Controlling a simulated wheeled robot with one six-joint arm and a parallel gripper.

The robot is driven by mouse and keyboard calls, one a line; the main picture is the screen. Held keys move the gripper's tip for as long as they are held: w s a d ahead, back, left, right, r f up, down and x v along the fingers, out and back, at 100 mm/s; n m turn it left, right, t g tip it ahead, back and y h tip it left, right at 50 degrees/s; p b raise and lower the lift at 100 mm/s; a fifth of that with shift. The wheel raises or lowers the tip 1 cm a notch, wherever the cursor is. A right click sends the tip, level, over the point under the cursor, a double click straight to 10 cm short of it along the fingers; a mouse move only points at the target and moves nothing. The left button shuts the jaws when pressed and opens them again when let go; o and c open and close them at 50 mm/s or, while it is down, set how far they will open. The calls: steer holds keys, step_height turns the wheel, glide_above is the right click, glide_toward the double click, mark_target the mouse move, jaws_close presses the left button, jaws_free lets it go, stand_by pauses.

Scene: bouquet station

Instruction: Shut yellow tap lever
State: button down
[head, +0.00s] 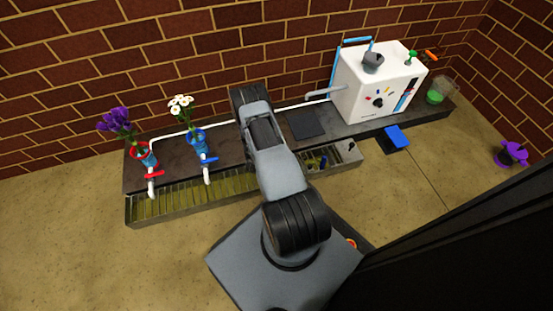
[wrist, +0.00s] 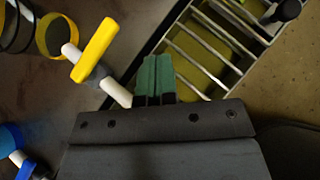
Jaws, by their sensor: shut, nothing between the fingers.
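The yellow tap lever (wrist: 95,50) shows in the wrist view, upper left of my gripper (wrist: 156,78). It lies crosswise over a white spout pipe (wrist: 117,94), at roughly a right angle to it. My gripper is shut and empty, its green fingertips together. In the picture, they are just right of the pipe's lower end and apart from the lever; whether they touch the pipe I cannot tell. In the head view my arm hides the yellow tap and my gripper.
A slatted trough (head: 190,202) runs along the counter front. A blue tap lever (head: 209,160) and a red one (head: 154,174) stand left of my arm, with flower vases behind. A yellow-rimmed vase (wrist: 50,36) is beside the yellow lever. A white machine (head: 382,83) stands right.

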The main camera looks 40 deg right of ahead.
steer(key=s+a+r+p, duration=0.2)
steer(key=s+a+r, duration=0.1)
steer(key=s+r, duration=0.1)
steer(key=shift+s+r+p, duration=0.4)
steer(key=shift+r, duration=0.3)
steer(key=w+r+m+g+h+p, duration=0.15)
steer(key=r+m+p, duration=0.5)
steer(key=r, duration=1.35)
steer(key=w+r+m+g+h+p, duration=0.15)
steer(key=r+m+p, duration=0.25)
steer(key=r+p, duration=1.05)
steer(key=s+a+r+m+t+y+p, duration=0.1)
steer(key=a+r, duration=0.6)
steer(key=r, duration=0.7)
steer(key=s+a+r+m+t+y+p, duration=0.1)
steer(key=s+a+r+m+y+p, duration=0.3)
steer(key=r, duration=1.1)
steer(key=s+a+r+m+t+y+p, duration=0.1)
steer(key=s+a+r+m+y+p, duration=0.2)
steer(key=a+r, duration=0.9)
step_height(320, 180, up, 4)
steer(key=m+y+p, duration=0.3)
steer(key=y+p, duration=0.1)
steer(key=p, duration=0.1)
steer(key=shift+f+t, duration=0.25)
steer(key=shift+t, duration=0.05)
